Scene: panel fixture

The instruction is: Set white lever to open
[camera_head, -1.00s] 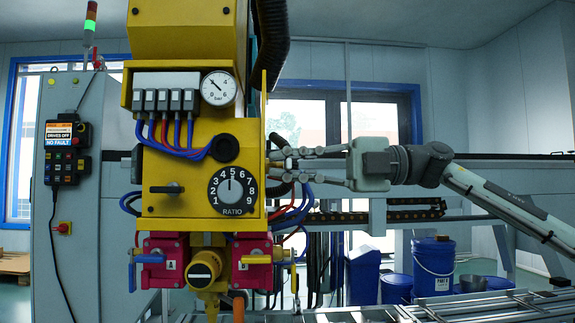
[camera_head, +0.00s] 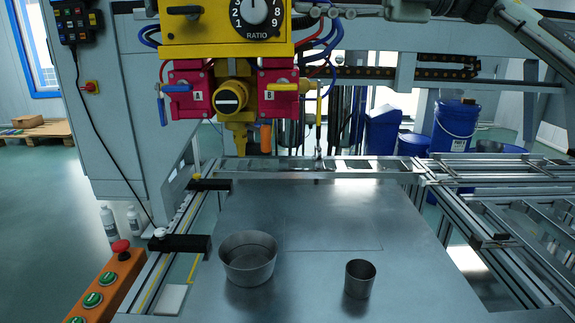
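The yellow panel fixture (camera_head: 215,40) hangs at the upper left, its top cut off by the frame. Below it are red valve A (camera_head: 190,92) with a blue handle (camera_head: 162,108) and red valve B (camera_head: 278,95) with a yellow handle (camera_head: 284,87). I cannot make out a clearly white lever. My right gripper (camera_head: 290,10) comes in from the right at the top edge, beside the panel's right side. Its lower finger shows, set apart as before; its upper finger is cut off. It appears empty. My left gripper is out of view.
A metal table (camera_head: 330,220) below holds a wide bowl (camera_head: 248,262) and a small cup (camera_head: 358,280). An orange button box (camera_head: 105,290) is at lower left. Rails (camera_head: 500,215) run at right; blue buckets (camera_head: 452,125) stand behind. Hoses loop beside the panel.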

